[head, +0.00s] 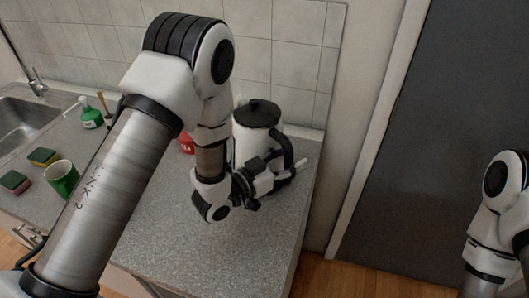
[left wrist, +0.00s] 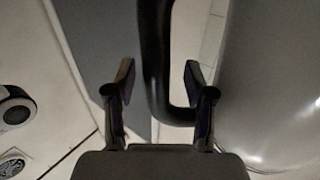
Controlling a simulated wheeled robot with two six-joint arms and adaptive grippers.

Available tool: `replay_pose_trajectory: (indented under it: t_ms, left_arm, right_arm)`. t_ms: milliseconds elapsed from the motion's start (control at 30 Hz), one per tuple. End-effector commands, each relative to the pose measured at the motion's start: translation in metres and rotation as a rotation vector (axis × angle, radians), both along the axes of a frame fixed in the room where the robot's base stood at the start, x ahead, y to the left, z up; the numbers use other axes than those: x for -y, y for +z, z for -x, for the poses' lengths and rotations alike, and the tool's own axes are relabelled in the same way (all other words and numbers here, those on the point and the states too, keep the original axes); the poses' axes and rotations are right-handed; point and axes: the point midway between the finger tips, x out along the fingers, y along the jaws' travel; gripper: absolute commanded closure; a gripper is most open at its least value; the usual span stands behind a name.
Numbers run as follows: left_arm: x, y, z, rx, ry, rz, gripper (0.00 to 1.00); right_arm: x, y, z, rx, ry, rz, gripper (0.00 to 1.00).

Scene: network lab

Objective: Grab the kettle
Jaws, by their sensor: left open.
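The kettle (head: 258,115) is white with a black lid and a black handle, and stands upright on the grey counter. Its lower part is partly hidden by my left arm. My left gripper (head: 287,172) is open beside the kettle's handle side. In the left wrist view the black handle (left wrist: 155,60) runs down between the two open fingers (left wrist: 158,85), and the kettle's pale body (left wrist: 270,80) fills the right side. I cannot tell whether a finger touches the handle. My right gripper is not in view; only part of the right arm shows at the right edge.
The counter (head: 245,240) is free in front of the kettle. A red object (head: 186,143) is partly hidden behind my left arm. A green mug (head: 62,178), sponges (head: 43,156), a green bottle (head: 91,114) and a sink (head: 22,122) are at left. A tiled wall stands behind.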

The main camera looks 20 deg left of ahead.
Motion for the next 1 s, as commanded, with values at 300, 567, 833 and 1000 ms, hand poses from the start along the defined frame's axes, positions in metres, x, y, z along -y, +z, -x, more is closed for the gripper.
replay_pose_trajectory:
  t_ms: [300,567,833,1000]
  left_arm:
    - [0.0,-0.001,0.001,-0.001,0.0,-0.001,1.0]
    - [-0.001,0.001,0.0,0.006,0.001,-0.002,1.0]
    - [-0.001,0.004,0.0,0.005,0.001,-0.002,1.0]
    - [-0.001,0.014,0.0,0.007,0.001,-0.001,1.0]
  right_arm:
    - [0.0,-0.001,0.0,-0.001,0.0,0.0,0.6]
    - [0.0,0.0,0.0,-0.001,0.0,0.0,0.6]
    - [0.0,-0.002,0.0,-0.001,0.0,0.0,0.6]
    - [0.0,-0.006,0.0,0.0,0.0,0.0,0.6]
